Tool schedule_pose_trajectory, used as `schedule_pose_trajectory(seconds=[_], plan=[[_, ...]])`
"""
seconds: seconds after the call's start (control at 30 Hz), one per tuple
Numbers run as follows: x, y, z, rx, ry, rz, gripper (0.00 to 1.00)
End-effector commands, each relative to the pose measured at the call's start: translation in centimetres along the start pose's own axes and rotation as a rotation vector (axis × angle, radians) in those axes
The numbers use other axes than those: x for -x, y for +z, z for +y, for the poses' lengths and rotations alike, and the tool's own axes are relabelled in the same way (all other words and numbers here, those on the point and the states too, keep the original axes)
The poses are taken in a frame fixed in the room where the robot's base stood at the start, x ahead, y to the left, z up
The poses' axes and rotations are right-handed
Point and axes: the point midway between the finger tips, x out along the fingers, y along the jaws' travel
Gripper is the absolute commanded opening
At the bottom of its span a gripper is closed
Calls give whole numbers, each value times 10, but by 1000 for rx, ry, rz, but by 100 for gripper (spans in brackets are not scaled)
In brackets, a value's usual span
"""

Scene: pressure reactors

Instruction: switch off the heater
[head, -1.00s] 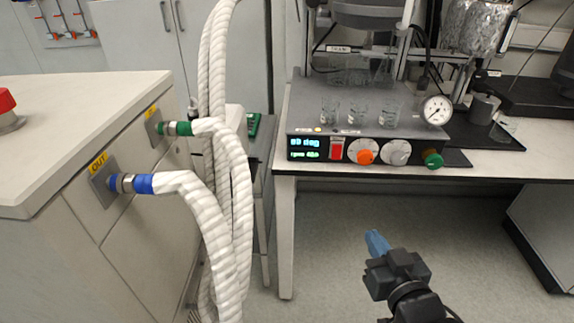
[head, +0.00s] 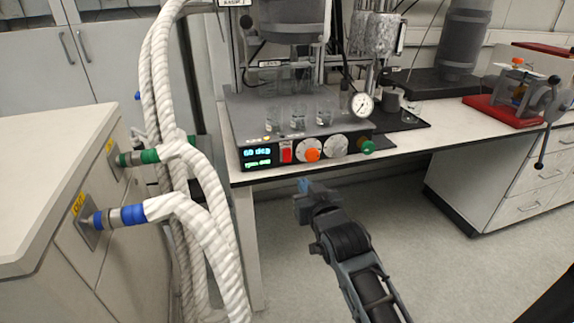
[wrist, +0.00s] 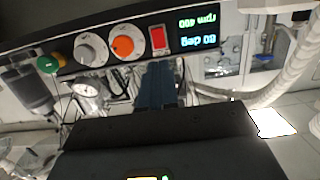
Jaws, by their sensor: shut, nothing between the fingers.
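The heater unit (head: 245,117) stands on the bench with its control panel facing me. Its lit display (head: 257,158) reads 60 deg above rpm 400; it also shows upside down in the wrist view (wrist: 195,32). Beside the display is a red switch (head: 286,152), also in the wrist view (wrist: 158,39). Then come a knob with an orange centre (head: 312,150), a grey knob (head: 338,146) and a green knob (head: 367,147). My gripper (head: 303,186) is shut and empty, in front of and below the panel. In the wrist view its blue fingers (wrist: 157,80) point towards the red switch, apparently apart from it.
White wrapped hoses (head: 212,235) hang at the left by a cabinet (head: 30,245). A red-based vise (head: 505,110) stands at the right. The floor under the bench is clear.

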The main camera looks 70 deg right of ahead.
Motion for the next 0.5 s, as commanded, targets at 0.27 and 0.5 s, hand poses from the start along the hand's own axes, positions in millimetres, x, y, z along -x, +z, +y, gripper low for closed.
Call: schedule_pose_trajectory(seconds=[0.27,0.5], plan=[[-37,-2,0,0,1,2,0],[-84,-2,1,0,1,2,0]])
